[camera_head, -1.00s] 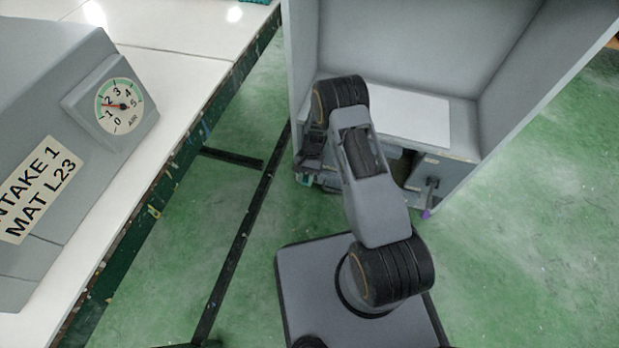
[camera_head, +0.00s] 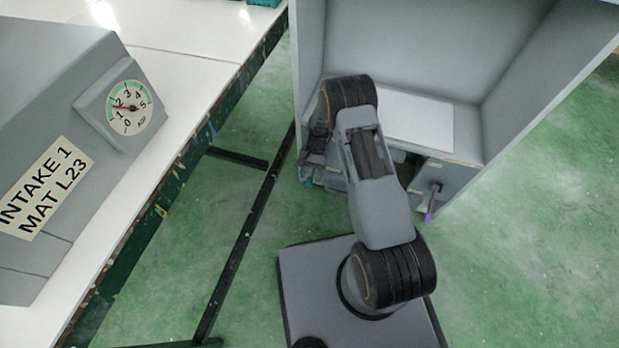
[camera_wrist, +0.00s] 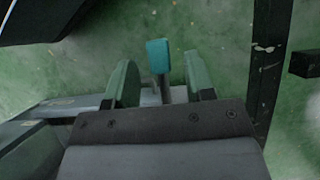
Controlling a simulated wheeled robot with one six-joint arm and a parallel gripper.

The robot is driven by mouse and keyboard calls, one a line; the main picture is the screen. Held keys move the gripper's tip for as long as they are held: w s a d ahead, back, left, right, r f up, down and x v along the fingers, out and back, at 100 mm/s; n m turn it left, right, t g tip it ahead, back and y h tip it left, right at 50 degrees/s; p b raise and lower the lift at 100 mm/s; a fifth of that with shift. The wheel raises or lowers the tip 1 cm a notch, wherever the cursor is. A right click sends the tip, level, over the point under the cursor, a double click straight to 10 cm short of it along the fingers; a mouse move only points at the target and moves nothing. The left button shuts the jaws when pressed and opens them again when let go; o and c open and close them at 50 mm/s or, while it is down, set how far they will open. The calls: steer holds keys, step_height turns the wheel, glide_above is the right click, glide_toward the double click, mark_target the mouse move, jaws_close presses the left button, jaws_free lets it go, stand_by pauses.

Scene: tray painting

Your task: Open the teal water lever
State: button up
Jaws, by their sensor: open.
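The teal water lever (camera_wrist: 158,57) shows in the wrist view as a teal grip on a grey stem. It stands upright in the picture between my two green fingers. My gripper (camera_wrist: 163,75) is open, with a gap on each side of the lever, and I see no contact. In the head view a small teal spot, the lever's end (camera_head: 308,182), shows low at the left front of the grey booth (camera_head: 472,180). My gripper (camera_head: 312,160) is beside it there, partly hidden by my arm.
A purple-tipped lever (camera_head: 428,216) is at the booth's right front. A white table (camera_head: 190,85) carries a grey machine labelled INTAKE 1 MAT L23 (camera_head: 45,188) with a dial (camera_head: 132,107). The table's dark floor frame (camera_head: 245,240) runs left of my base. Green floor is open at right.

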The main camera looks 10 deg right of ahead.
mark_target(313, 172)
steer(key=shift+p+v, duration=0.6)
steer(key=shift+v, duration=1.95)
